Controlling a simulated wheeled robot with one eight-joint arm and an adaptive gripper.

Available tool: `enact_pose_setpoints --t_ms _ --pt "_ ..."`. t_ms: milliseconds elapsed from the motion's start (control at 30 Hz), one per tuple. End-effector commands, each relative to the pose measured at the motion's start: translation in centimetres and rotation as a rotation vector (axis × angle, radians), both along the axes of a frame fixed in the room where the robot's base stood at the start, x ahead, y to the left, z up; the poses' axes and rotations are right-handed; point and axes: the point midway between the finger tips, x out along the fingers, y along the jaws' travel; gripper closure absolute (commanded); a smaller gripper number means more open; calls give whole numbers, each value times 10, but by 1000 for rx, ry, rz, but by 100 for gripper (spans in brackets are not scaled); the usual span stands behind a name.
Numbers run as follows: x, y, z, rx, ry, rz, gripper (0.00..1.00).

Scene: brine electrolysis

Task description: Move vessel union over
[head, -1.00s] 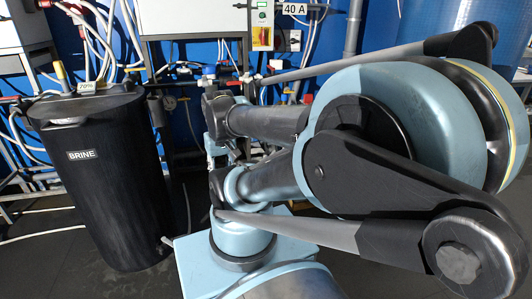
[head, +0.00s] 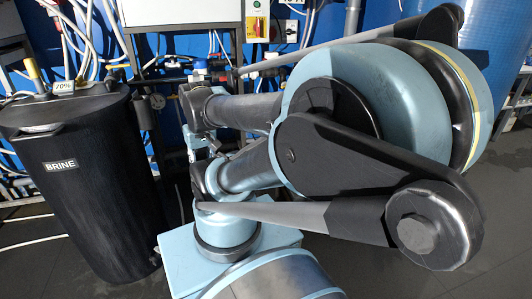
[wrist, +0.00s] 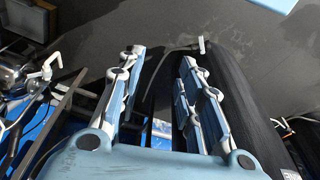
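I cannot identify the vessel union for certain in either view. In the wrist view a small white fitting (wrist: 201,45) with a dark hose sits by the black tank, beyond my right finger. Also in the wrist view, a white-handled valve (wrist: 38,76) on metal pipework is at the left, outside my left finger. My gripper (wrist: 162,57) is open, its two fingers well apart, with nothing seen held between them. In the head view the gripper is not clearly seen; my arm covers much of the middle and right.
The black brine tank (head: 85,205) stands at the left in the head view, close to my arm. A pipe rack and wall panels (head: 180,12) are behind. A large blue vessel (head: 468,30) is at the back right. Dark floor (head: 500,220) is clear at the right.

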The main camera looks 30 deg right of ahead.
Motion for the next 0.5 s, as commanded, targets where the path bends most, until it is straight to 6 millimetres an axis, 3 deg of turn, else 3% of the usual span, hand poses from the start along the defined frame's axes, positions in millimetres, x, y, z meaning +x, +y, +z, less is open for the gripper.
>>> enact_pose_setpoints --t_ms 67,100,267,500 --pt "0 0 0 0 0 0 67" --pt "0 0 0 0 0 0 58" --pt "-2 -2 11 -1 -11 -24 58" --pt "38 -20 40 -13 -5 -165 58"
